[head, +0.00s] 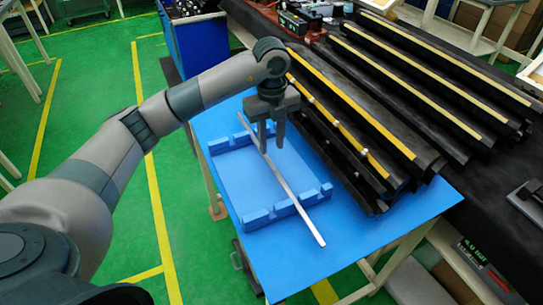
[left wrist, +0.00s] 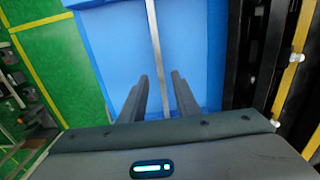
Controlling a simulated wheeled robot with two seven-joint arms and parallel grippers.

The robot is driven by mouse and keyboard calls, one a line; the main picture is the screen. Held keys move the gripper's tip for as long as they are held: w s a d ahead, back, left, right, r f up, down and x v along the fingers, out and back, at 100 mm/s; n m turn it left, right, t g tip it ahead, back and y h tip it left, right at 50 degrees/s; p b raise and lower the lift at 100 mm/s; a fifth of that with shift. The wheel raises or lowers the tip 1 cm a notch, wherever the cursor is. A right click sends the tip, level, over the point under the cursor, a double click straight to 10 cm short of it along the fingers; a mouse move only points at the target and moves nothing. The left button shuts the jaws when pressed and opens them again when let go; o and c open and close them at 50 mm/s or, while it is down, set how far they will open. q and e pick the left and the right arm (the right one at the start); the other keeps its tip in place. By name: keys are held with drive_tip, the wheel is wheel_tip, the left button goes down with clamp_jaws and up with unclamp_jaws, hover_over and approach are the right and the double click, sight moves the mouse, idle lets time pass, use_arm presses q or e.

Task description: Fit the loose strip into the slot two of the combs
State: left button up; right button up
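The loose strip (head: 281,179) is a long thin pale bar lying lengthwise across two blue combs on the blue table. The far comb (head: 218,146) and the near comb (head: 257,217) have raised blocks with slots between them. At the near comb the strip passes between two blocks, and its near end sticks out beyond. I cannot tell whether it is seated in a slot. My left gripper (head: 272,137) points down over the strip near the far comb. In the left wrist view its fingers (left wrist: 160,95) are apart, with the strip (left wrist: 157,50) running between them. My right gripper is out of view.
Long black panels with yellow strips (head: 355,105) stand close on the right of the combs. The blue table (head: 310,265) is clear in front of the near comb. A blue cabinet (head: 197,45) stands behind. The green floor is open on the left.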

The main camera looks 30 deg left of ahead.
use_arm(q)
wheel_tip(320, 180, up, 6)
drive_tip(key=shift+f+b, duration=0.1)
drive_tip(key=shift+b, duration=0.35)
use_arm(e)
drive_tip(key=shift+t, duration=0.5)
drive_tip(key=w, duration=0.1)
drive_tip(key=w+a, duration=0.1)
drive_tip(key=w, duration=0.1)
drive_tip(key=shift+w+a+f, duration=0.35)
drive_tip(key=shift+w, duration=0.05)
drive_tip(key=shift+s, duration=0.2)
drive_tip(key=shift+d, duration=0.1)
